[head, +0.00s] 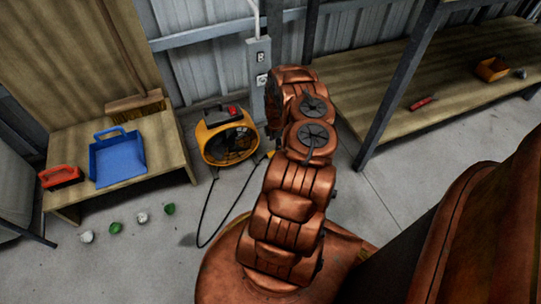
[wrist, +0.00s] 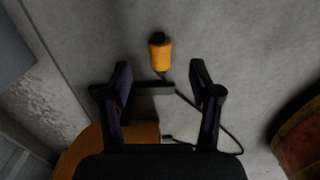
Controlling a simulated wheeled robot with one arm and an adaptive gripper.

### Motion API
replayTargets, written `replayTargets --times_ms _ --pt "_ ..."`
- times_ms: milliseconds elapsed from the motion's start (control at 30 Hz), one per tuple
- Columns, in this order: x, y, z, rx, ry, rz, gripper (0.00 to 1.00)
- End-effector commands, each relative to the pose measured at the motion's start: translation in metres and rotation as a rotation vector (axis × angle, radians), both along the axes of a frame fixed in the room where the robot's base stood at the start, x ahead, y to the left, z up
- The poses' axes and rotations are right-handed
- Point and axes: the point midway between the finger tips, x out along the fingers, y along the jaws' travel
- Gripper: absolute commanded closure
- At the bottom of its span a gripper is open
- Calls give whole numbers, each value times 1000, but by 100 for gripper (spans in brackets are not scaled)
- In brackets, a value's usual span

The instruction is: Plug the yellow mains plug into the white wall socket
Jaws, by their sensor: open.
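The yellow mains plug (wrist: 160,57) has a dark end and lies on the grey floor in the wrist view. In the head view it shows beside my arm (head: 268,155). My gripper (wrist: 160,76) is open and empty. Its fingers stand either side of the plug's line, with the plug just beyond the tips; the height gap is unclear. A black cable (wrist: 208,120) runs on the floor towards the yellow fan (head: 227,140). The white wall socket (head: 262,80) is on a grey post below a switch (head: 260,57).
A wooden bench (head: 165,160) at left holds a blue dustpan (head: 117,160) and a red item (head: 61,177). Several white and green lumps (head: 115,228) lie on the floor. A wooden table (head: 455,75) with a dark leg (head: 400,85) stands right of the socket.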

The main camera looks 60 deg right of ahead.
Motion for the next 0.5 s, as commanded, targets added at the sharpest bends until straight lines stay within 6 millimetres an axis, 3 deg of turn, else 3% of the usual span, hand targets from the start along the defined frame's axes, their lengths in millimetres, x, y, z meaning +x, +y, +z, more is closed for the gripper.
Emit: replayTargets --times_ms 500 --pt "6 9 -48 0 1 0 37"
